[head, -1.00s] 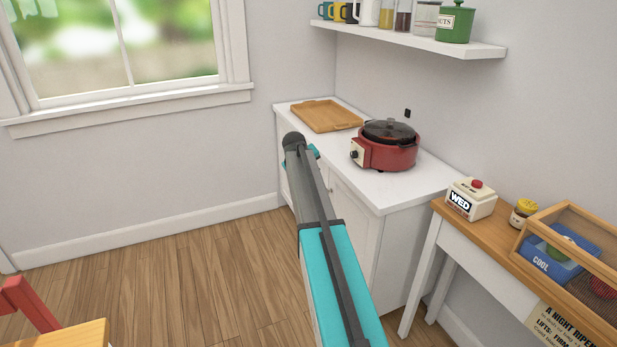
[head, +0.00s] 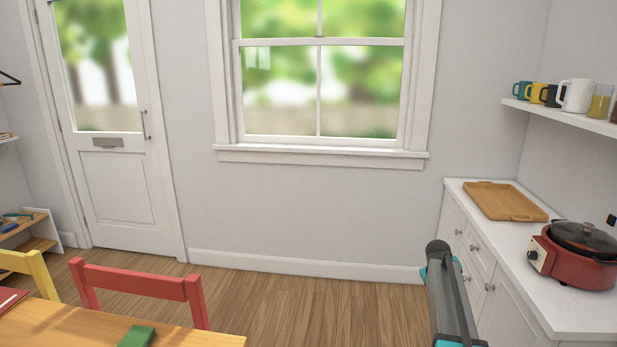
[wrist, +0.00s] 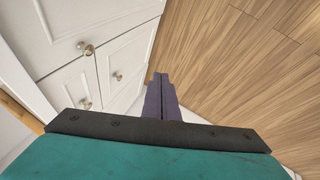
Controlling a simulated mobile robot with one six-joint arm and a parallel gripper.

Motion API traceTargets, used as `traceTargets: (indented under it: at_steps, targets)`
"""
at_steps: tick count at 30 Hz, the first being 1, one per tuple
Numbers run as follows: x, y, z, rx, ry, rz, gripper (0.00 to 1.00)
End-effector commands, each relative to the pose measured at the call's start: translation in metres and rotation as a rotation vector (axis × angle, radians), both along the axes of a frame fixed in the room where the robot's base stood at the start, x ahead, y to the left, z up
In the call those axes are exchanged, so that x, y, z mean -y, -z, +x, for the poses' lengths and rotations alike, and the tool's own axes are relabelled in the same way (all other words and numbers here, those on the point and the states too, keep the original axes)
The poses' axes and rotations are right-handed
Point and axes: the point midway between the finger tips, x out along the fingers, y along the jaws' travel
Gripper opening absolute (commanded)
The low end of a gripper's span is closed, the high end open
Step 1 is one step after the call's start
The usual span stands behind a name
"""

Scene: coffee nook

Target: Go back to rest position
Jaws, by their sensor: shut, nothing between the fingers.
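My gripper (wrist: 160,82) shows in the wrist view, its fingers together with nothing between them. It points down toward the wood floor, beside the white cabinet front (wrist: 95,55). In the head view my arm reaches up from the lower right, in front of the white cabinet (head: 515,295); the fingers are hidden there behind the arm.
A red cooker (head: 575,262) with a dark lid and a wooden tray (head: 505,201) stand on the cabinet top. A red chair (head: 140,283) and a wooden table (head: 190,337) are at lower left. Open floor (head: 310,310) lies between table and cabinet.

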Motion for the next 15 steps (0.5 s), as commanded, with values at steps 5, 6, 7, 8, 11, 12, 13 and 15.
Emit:
traceTargets:
  at_steps: [5, 6, 7, 8, 11, 12, 13, 15]
  targets:
    - [-0.045, 0.063, -0.027, -0.077, -0.038, 0.031, 0.0]
    - [-0.054, 0.076, -0.033, -0.093, -0.045, 0.038, 0.0]
    - [-0.061, 0.086, -0.039, -0.107, -0.051, 0.043, 0.0]
    - [-0.068, 0.095, -0.044, -0.119, -0.057, 0.049, 0.0]
    - [-0.091, 0.127, -0.066, -0.161, -0.072, 0.069, 0.0]
    - [-0.1, 0.139, -0.075, -0.179, -0.077, 0.076, 0.0]
    - [-0.107, 0.147, -0.082, -0.192, -0.081, 0.081, 0.0]
    - [-0.121, 0.167, -0.099, -0.222, -0.089, 0.095, 0.0]
